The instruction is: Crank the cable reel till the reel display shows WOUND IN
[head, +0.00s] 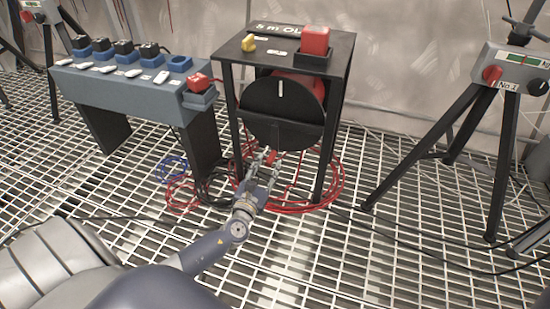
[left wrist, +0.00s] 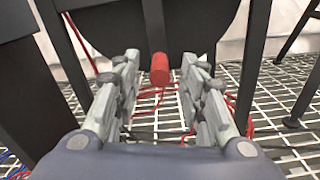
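The cable reel is a black disc (head: 283,108) with a white mark near its top, set in a black frame stand (head: 340,75). The reel display (head: 279,28) on top shows white letters that seem to start "5 m O"; the rest is hard to read. The red crank handle (left wrist: 160,69) is at the disc's bottom and shows small in the head view (head: 271,157). My left gripper (head: 266,157) is at the handle, its two fingers (left wrist: 158,75) apart on either side with gaps. My right gripper is out of view.
A yellow knob (head: 248,43) and a red block (head: 315,40) sit on the stand's top. Red cable (head: 333,187) lies looped on the grating around its legs. A blue-grey bench (head: 120,92) stands left, a tripod box (head: 515,68) right.

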